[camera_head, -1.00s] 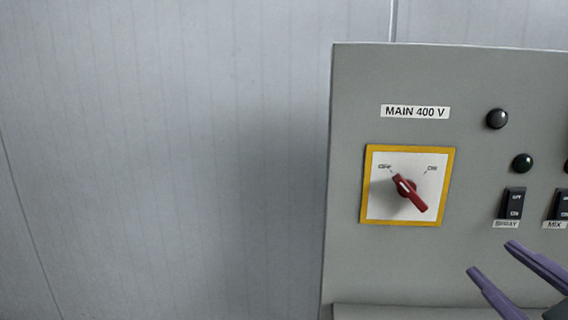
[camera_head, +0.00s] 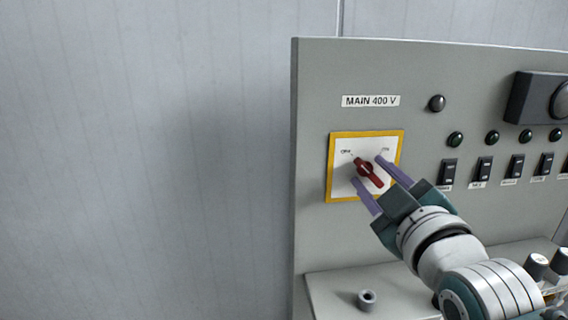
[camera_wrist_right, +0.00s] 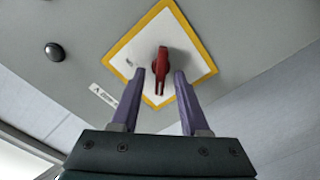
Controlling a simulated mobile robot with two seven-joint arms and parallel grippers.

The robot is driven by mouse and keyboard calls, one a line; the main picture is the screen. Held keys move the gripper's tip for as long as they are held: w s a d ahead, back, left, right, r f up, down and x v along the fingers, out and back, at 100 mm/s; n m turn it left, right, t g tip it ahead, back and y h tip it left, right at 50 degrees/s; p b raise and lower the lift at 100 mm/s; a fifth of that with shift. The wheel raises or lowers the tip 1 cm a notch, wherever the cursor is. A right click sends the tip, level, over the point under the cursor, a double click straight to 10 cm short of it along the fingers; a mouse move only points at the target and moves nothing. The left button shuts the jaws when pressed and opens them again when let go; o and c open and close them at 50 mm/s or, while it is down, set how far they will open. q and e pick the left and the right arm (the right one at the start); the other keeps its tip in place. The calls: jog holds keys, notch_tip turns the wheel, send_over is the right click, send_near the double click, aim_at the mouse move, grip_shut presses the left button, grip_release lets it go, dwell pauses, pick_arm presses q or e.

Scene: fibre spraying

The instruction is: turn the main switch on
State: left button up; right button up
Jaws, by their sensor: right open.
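The main switch is a red rotary knob (camera_head: 368,171) on a white plate with a yellow frame (camera_head: 331,168), below the label "MAIN 400 V" (camera_head: 371,101). Its bar is tilted, with the upper left end toward the OFF mark. My right gripper (camera_head: 366,169) is open, with one purple finger on each side of the knob in the head view. In the right wrist view, the knob (camera_wrist_right: 161,68) shows between and just beyond the open fingertips (camera_wrist_right: 161,75). I cannot tell whether the fingers touch it. My left gripper is not in view.
The grey panel (camera_head: 315,120) carries several dark lamps and black rocker switches (camera_head: 449,172) to the right. A black box (camera_head: 532,97) sits at upper right. A ledge (camera_head: 330,290) with a small round fitting (camera_head: 366,299) juts out below. The wall at left is clear.

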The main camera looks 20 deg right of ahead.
jog(key=shift+w, duration=0.3)
grip_shut()
dwell(0.5)
